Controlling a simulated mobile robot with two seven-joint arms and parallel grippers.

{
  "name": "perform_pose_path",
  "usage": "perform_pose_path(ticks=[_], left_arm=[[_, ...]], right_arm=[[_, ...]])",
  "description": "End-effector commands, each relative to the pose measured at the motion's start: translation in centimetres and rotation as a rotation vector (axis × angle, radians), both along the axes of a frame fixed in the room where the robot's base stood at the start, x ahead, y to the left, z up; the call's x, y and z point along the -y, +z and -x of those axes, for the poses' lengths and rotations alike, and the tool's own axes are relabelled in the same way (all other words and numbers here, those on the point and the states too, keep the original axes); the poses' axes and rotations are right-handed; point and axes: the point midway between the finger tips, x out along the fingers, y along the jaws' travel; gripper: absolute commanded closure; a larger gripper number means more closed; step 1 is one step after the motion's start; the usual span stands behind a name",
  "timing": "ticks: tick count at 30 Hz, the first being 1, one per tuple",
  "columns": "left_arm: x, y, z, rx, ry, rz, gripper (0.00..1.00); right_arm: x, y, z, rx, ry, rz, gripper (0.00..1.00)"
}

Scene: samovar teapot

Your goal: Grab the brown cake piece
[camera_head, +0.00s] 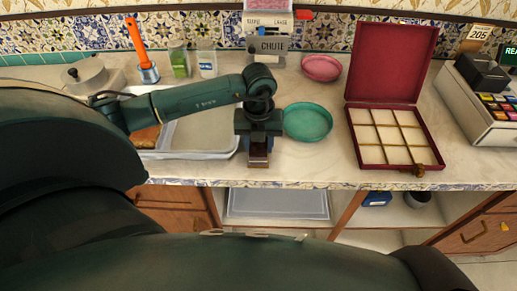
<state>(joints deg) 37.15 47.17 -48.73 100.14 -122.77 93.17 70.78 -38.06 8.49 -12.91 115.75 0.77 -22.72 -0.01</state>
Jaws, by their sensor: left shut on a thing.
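My left gripper (258,160) points down over the front part of the counter, right of the metal tray and left of the green plate. It is shut on a small brown cake piece (258,148), which shows only partly between the dark fingers. More brown cake (146,138) lies at the left end of the metal tray (205,137), partly hidden by my arm. My right gripper is not in view.
A green plate (308,122) and a pink plate (321,68) stand on the counter. An open red box (427,150) with a divided pale inside is at the right, beside a cash register (482,105). A chute machine (268,45) stands at the back.

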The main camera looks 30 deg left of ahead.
Motion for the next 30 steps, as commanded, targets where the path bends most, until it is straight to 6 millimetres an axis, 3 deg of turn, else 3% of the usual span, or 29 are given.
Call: perform_pose_path(ticks=[4,13,24,30], left_arm=[[0.0,0.0,0.0,0.001,0.0,0.0,0.82],[0.0,0.8,-0.1,0.004,0.0,0.0,0.82],[0.0,7.6,-0.1,0.006,0.0,0.0,0.82],[0.0,9.8,-0.1,0.004,-0.03,0.0,0.82]], right_arm=[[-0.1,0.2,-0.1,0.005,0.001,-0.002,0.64],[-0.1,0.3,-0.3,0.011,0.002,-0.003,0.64],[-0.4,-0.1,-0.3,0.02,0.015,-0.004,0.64],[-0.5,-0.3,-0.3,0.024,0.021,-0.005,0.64]])
